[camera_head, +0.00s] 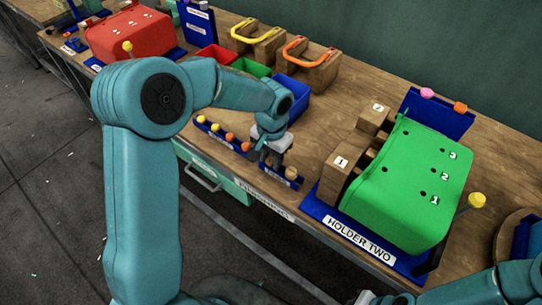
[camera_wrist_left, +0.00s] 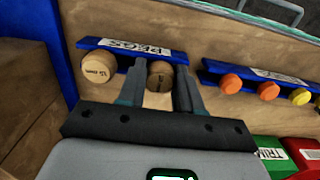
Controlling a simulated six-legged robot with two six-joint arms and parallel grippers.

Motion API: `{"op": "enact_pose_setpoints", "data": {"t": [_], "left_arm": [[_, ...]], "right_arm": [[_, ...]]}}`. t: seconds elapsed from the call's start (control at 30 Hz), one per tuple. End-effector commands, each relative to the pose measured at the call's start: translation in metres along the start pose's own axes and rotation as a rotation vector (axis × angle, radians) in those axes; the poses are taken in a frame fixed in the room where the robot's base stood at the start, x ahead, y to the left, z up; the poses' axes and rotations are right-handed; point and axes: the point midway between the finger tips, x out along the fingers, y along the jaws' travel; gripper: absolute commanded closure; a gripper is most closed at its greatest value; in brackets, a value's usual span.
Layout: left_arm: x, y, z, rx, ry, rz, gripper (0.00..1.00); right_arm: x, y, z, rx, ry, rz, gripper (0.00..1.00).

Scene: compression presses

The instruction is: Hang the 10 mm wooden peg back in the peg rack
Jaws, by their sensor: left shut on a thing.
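My left gripper (camera_head: 266,160) is at the small blue peg rack (camera_head: 279,178) along the table's front edge. In the left wrist view, its fingers (camera_wrist_left: 160,88) are shut on the round head of a wooden peg (camera_wrist_left: 160,74). This head is at the labelled PEGS rack (camera_wrist_left: 118,48); the mark on it is only partly readable, and I cannot tell how deep the peg sits in its slot. A second wooden peg (camera_wrist_left: 98,68), with a size mark in mm, hangs in the rack beside it and shows in the head view (camera_head: 291,172).
A blue rack (camera_head: 222,133) with orange and yellow knobs lies next to the peg rack. The green holder (camera_head: 405,185) labelled HOLDER TWO stands close on the right. Blue, green and red bins (camera_head: 215,55) and wooden blocks with handles (camera_head: 305,65) stand behind.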

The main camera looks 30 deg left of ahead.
Motion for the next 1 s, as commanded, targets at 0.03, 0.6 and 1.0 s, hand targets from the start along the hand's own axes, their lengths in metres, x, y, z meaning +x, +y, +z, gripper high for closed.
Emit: {"op": "enact_pose_setpoints", "data": {"t": [0.03, 0.6, 1.0], "left_arm": [[0.000, 0.000, 0.000, 0.000, 0.000, 0.000, 0.96], [-0.001, 0.000, 0.000, 0.000, 0.000, 0.000, 0.36], [-0.054, 0.000, -0.001, 0.000, 0.007, 0.000, 0.36]], "right_arm": [[0.000, 0.000, 0.000, 0.000, 0.000, 0.000, 1.00], [0.000, 0.000, 0.000, 0.000, 0.000, 0.000, 1.00], [0.003, 0.001, 0.000, 0.000, 0.000, 0.000, 1.00]]}}
